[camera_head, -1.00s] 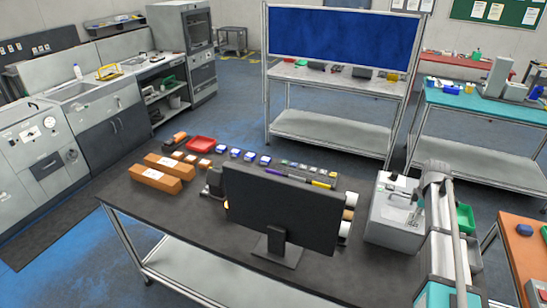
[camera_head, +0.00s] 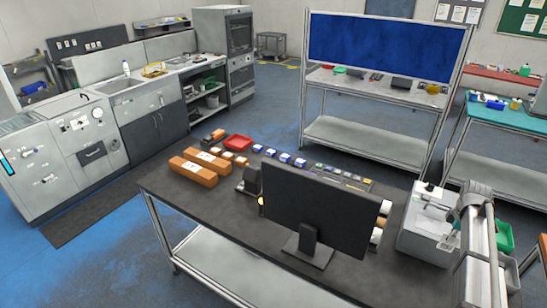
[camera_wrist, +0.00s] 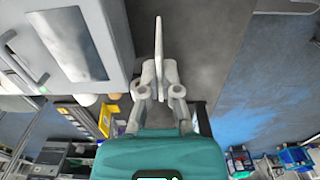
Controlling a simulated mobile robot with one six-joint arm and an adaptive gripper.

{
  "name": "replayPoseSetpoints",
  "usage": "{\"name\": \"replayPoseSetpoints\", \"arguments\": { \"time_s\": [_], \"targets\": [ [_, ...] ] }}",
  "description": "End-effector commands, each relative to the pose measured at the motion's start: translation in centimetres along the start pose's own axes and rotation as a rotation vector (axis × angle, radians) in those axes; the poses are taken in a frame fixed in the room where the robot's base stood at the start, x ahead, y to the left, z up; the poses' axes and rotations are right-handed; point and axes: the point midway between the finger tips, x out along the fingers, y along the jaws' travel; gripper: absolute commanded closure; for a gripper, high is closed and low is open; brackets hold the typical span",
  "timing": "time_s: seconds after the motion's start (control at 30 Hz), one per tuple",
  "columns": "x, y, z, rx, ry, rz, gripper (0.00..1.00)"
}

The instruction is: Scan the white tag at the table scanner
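In the wrist view my gripper (camera_wrist: 160,88) has its two fingers close together around the base of a thin, pale white piece, seen almost edge-on, which looks like the white tag (camera_wrist: 158,42). In the head view my arm stands at the right, beside a grey box-shaped machine (camera_head: 425,222); my fingertips and the tag cannot be made out there. A small dark device on a stand (camera_head: 249,181), possibly the table scanner, stands on the dark table (camera_head: 205,215), partly hidden by the monitor. I cannot tell for sure that it is the scanner.
The black monitor (camera_head: 318,218) stands at the table's near side. Orange boxes (camera_head: 193,170), a red tray (camera_head: 237,142) and small blue-and-white items (camera_head: 285,156) lie behind it. A green bin (camera_head: 504,236) is at the right. Bare floor lies left of the table.

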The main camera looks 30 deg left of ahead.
Motion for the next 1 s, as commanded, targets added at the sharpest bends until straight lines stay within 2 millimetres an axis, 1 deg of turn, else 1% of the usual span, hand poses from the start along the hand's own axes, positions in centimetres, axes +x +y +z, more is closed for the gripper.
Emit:
{"name": "replayPoseSetpoints", "arguments": {
  "time_s": [0.33,0.47,0.6,0.73,0.83,1.0],
  "targets": [
    [2.5,0.0,0.1,0.001,0.0,0.0,1.0],
    [4.0,0.0,0.1,0.001,0.0,0.0,1.0],
    [6.3,0.0,0.1,0.001,0.0,0.0,1.0],
    [7.9,0.0,0.1,0.001,0.0,0.0,1.0],
    [8.7,0.0,0.1,0.002,0.0,0.0,1.0],
    [9.3,0.0,0.1,0.002,0.0,0.0,1.0]
  ]
}}
